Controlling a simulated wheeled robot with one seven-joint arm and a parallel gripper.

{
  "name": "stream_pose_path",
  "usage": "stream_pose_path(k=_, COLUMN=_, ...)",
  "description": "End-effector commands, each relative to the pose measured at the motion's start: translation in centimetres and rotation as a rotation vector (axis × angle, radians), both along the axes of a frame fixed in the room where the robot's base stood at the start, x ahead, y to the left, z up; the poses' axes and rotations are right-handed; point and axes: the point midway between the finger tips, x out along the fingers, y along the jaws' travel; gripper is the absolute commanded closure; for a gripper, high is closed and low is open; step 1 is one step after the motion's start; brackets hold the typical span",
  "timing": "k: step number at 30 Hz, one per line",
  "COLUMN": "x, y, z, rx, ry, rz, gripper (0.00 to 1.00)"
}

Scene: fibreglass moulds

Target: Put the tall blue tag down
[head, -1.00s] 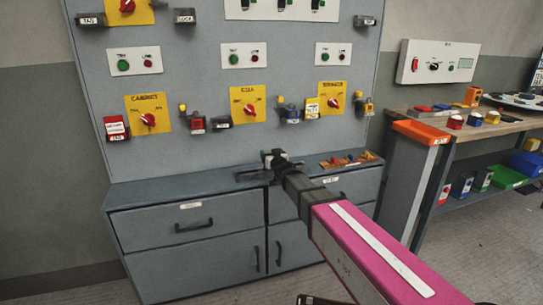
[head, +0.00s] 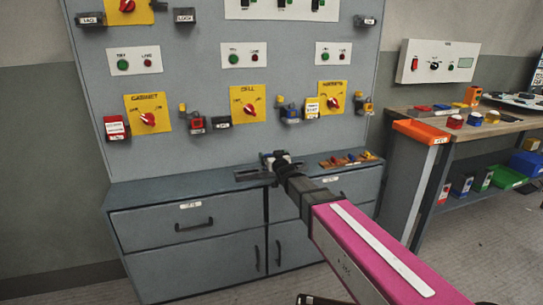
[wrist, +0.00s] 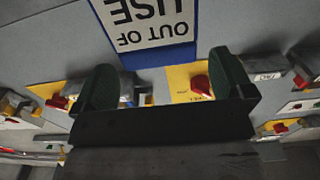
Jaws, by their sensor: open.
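In the wrist view a white tag with a blue border (wrist: 150,54), lettered OUT OF USE, stands large at the top, its lettering upside down. I take it for the tall blue tag. My gripper (wrist: 166,82) is open, with its two dark fingers apart. The tag's near edge is just beyond the fingertips, and I see no finger pressed on it. In the head view my gripper (head: 274,158) is low over the grey cabinet top (head: 150,190). The tag cannot be made out there, and what it rests on is hidden.
A dark flat piece (head: 250,175) lies on the cabinet top beside my gripper. A shallow wooden tray (head: 328,166) with several small coloured items is just right. The switch panel (head: 190,80) rises behind. The cabinet top's left part is clear.

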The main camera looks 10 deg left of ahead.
Motion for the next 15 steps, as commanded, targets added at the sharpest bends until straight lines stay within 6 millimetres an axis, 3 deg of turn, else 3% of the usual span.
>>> stream_pose_path(k=9, x=-5.8, y=-3.6, z=0.1, rx=0.000, ry=0.000, rz=-0.001, gripper=0.01)
stream_pose_path(k=15, x=-8.1, y=-5.0, z=0.1, rx=0.001, ry=-0.002, rz=-0.001, gripper=0.01)
